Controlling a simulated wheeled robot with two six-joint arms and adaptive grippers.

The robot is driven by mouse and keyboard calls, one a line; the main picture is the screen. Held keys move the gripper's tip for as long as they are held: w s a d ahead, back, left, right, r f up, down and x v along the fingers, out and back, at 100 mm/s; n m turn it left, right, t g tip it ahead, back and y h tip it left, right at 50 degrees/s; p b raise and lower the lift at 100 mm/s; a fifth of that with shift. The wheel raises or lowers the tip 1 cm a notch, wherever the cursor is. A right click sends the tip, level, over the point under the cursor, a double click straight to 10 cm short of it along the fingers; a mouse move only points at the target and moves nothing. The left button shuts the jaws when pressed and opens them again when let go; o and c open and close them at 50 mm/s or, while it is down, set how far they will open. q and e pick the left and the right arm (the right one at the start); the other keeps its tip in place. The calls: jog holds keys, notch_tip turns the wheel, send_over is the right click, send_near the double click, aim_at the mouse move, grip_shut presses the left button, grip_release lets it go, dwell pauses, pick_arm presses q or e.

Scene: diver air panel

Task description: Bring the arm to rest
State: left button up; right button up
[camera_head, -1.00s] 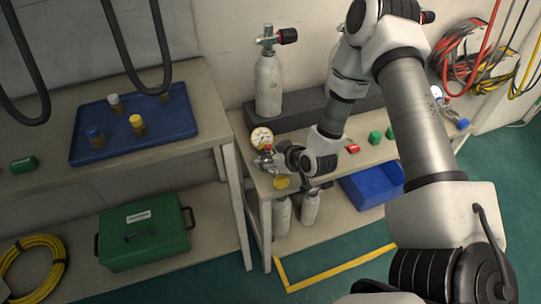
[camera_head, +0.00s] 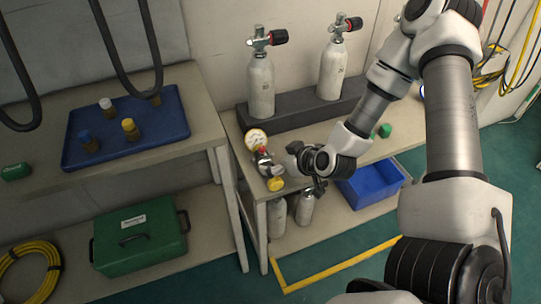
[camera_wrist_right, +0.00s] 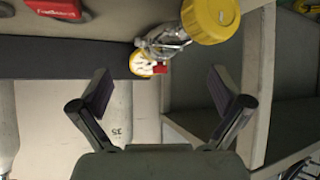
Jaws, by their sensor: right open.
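My right arm comes in from the right in the head view. Its gripper (camera_head: 308,172) is in front of the bench, a little right of the regulator with its gauge (camera_head: 262,155), and apart from it. In the right wrist view the two fingers (camera_wrist_right: 160,92) stand wide apart with nothing between them. The regulator's yellow knob (camera_wrist_right: 212,18) and white gauge (camera_wrist_right: 141,64) show above the fingers there. My left gripper is not in either view.
Two grey cylinders (camera_head: 261,85) (camera_head: 332,70) stand upright at the dark block. A blue bin (camera_head: 370,186) is on the lower shelf. At left, a blue tray (camera_head: 170,128) holds several capped jars; a green case (camera_head: 140,240) sits below. Green floor lies in front.

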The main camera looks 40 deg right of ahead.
dwell(0.7)
jog(key=shift+s+a, duration=0.15)
jog(key=shift+s, duration=0.05)
jog(key=s+a+f+g+p, duration=0.2)
jog(key=s+a+g+p, duration=0.1)
jog(key=s, duration=0.4)
jog(key=s+a+f+m+g+p, duration=0.1)
jog(key=s+a+f+g+p, duration=0.1)
jog(key=s, duration=0.5)
jog(key=s+a+f+m+g+h+p, duration=0.1)
jog(key=s+a+f+g+p, duration=0.1)
jog(key=s+g+p, duration=0.3)
jog(key=s+a, duration=0.1)
jog(key=s, duration=0.2)
jog(key=shift+a+f+p, duration=0.15)
jog(key=shift+a+p, duration=0.25)
